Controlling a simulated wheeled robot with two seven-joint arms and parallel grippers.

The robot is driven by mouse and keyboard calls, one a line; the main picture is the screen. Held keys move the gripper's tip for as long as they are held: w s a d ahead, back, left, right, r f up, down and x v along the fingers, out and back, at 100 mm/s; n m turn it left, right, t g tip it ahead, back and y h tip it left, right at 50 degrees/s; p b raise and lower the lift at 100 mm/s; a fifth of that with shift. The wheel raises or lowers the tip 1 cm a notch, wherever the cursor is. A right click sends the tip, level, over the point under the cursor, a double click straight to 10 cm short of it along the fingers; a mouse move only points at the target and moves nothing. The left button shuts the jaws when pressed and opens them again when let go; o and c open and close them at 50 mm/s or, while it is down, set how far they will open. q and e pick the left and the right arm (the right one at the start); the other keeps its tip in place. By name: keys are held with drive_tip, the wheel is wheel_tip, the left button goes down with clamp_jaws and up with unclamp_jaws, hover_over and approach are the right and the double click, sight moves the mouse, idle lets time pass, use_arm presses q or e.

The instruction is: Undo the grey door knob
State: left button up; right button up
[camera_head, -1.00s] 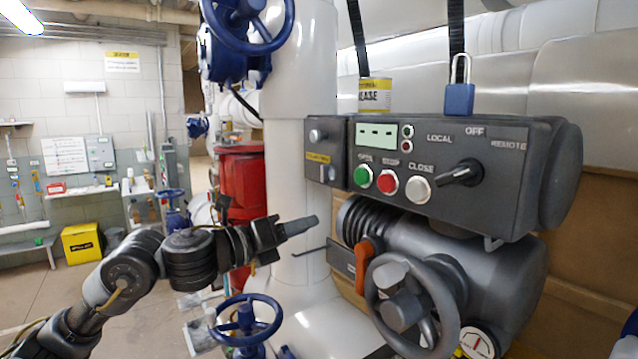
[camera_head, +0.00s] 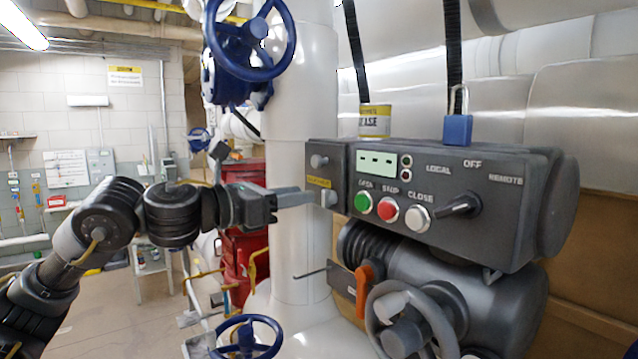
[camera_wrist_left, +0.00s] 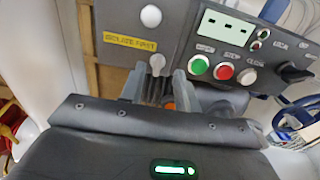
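A small dark grey door panel (camera_head: 326,172) sits at the left end of the control box. It carries a round knob (camera_head: 318,161) at the top, a yellow label and a small grey wing-shaped knob (camera_head: 328,198) below. My left gripper (camera_head: 318,198) reaches in from the left, its tips at the lower knob. In the left wrist view the lower knob (camera_wrist_left: 157,63) lies just ahead of the gap between the two parted fingers (camera_wrist_left: 157,86). The upper knob (camera_wrist_left: 151,16) is above the label. Whether a finger touches the lower knob I cannot tell. My right gripper is out of view.
Green, red and white buttons (camera_head: 388,209) and a black selector (camera_head: 458,207) sit right of the panel. A blue padlock (camera_head: 457,129) and a yellow can (camera_head: 375,120) stand on top. An orange lever (camera_head: 363,290) and grey handwheel (camera_head: 412,325) are below. A white pipe (camera_head: 300,250) stands behind.

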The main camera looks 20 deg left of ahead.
sight(322, 191)
use_arm(q)
drive_tip(key=p+x, duration=0.1)
drive_tip(key=x, duration=0.3)
drive_tip(key=shift+w+d+r, duration=0.1)
drive_tip(key=shift+w+d, duration=0.05)
drive_tip(key=shift+w, duration=0.05)
drive_tip(key=shift+w+d+p, duration=0.35)
drive_tip(key=shift+w+p, duration=0.1)
drive_tip(key=shift+c, duration=0.4)
clamp_jaws()
